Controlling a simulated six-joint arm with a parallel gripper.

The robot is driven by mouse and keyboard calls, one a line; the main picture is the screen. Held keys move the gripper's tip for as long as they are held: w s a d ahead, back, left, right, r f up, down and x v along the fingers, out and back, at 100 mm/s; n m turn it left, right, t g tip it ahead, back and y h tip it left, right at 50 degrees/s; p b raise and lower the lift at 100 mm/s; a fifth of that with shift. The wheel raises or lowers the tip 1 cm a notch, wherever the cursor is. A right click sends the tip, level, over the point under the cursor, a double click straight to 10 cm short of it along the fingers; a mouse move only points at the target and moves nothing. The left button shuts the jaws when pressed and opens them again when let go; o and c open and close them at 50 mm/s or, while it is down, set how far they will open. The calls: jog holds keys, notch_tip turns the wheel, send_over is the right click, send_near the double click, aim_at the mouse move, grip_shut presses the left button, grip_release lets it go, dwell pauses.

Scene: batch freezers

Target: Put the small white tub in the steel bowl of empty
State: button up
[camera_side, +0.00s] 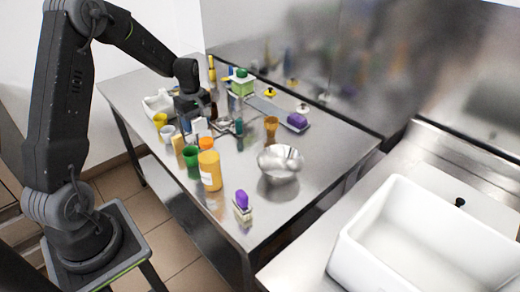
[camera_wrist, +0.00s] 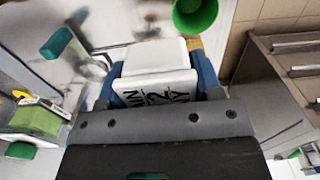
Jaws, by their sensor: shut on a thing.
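The small white tub (camera_wrist: 155,60) is between the two blue fingers of my gripper (camera_wrist: 159,72) in the wrist view, with dark lettering on its near face. The fingers are shut on its sides. In the side view my gripper (camera_side: 196,112) is over the crowded left part of the table, and the white tub (camera_side: 200,126) shows just below it. I cannot tell whether the tub touches the table. The steel bowl (camera_side: 280,165) stands to the right, near the table's front edge, apart from my gripper. Its inside looks empty.
A purple-topped item (camera_side: 242,204) is at the front corner. The green cup (camera_wrist: 195,14) is close beyond the tub. A white sink (camera_side: 425,240) is right.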

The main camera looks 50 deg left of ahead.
jog(key=w+d+m, duration=0.5)
jog(key=w+d, duration=0.3)
jog(key=d, duration=0.6)
send_over(279, 173)
jog(key=f, duration=0.6)
jog(key=shift+s+a, duration=0.25)
jog(key=shift+a, duration=0.1)
jog(key=shift+w+d+f, duration=0.2)
jog(key=shift+d+f, duration=0.1)
jog(key=shift+d, duration=0.1)
jog(key=shift+f, duration=1.9)
jog(key=shift+f, duration=0.1)
jog(key=o, duration=0.7)
